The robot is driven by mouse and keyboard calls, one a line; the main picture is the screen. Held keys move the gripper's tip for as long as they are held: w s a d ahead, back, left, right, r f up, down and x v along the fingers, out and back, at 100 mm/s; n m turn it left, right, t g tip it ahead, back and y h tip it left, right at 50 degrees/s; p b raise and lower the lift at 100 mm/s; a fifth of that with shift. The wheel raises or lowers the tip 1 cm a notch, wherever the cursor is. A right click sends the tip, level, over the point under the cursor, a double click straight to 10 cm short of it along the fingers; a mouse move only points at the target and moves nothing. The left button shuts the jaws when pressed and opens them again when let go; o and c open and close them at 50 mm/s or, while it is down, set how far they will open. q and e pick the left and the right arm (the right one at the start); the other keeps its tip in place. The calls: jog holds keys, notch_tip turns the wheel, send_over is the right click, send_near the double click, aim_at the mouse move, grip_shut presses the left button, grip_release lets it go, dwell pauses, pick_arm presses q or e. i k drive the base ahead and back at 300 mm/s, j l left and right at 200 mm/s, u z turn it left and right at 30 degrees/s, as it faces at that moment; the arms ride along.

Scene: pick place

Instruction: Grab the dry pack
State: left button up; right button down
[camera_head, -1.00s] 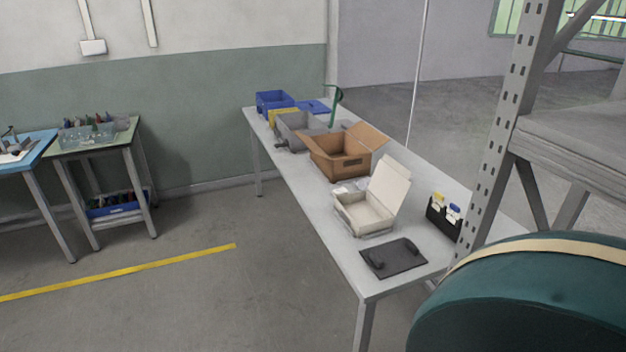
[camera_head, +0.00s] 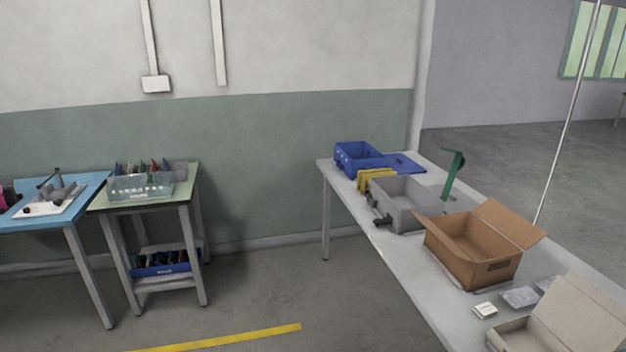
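No item is clearly labelled as the dry pack. On the long grey table, a small cream square packet (camera_head: 485,310) lies in front of the open brown cardboard box (camera_head: 480,270). A pale grey flat packet (camera_head: 520,297) lies to its right, with another similar piece (camera_head: 546,284) partly hidden by an open cream box (camera_head: 575,325). I cannot tell which of these is the dry pack. Neither of my grippers is in view.
The long table (camera_head: 405,258) also holds a grey bin (camera_head: 405,215), a yellow item (camera_head: 376,180), a blue crate (camera_head: 357,160) and a green tool (camera_head: 453,175). A green side table (camera_head: 150,205) and a blue table (camera_head: 85,192) stand left. The floor between is clear.

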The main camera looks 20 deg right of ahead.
aim_at(485, 310)
jog(key=i+z, duration=0.15)
jog(key=i, duration=1.5)
jog(key=i+z, duration=0.2)
jog(key=z, duration=0.2)
jog(key=i+z, duration=0.15)
jog(key=z, duration=0.3)
jog(key=i+j+z, duration=0.15)
jog(key=z, duration=2.05)
